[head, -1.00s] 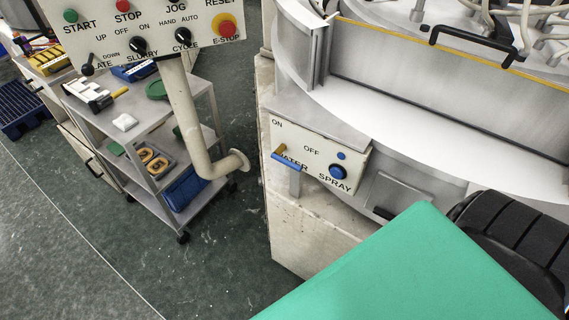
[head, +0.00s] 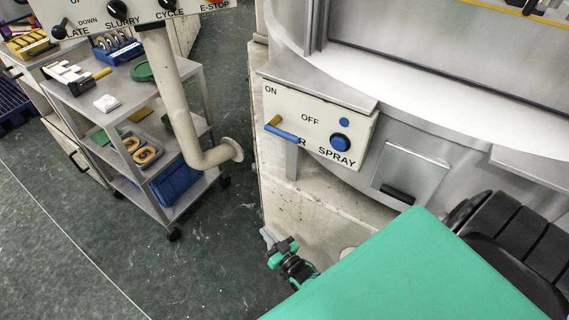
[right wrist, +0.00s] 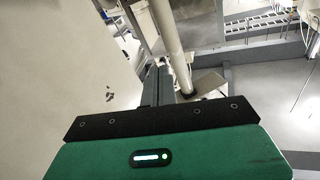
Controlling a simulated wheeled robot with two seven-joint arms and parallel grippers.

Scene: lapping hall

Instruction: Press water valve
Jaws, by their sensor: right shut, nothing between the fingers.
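The water valve (head: 284,134) is a lever with a blue handle and an orange-brown end, on the front of a cream panel (head: 358,126) marked ON, OFF and SPRAY. The lever partly covers the WATER label. A round blue spray button (head: 340,143) sits to its right. My right gripper (head: 267,236) is below the panel, beside the machine's cream base, shut and empty, and apart from the valve. Its narrow fingers also show in the right wrist view (right wrist: 158,84). My left gripper is not in view.
A grey cart (head: 180,140) with several parts and trays stands at the left. A cream pipe post (head: 178,100) bends toward the machine. The machine's cream base (head: 310,207) lies under the panel. Speckled green floor (head: 235,190) is clear between cart and machine.

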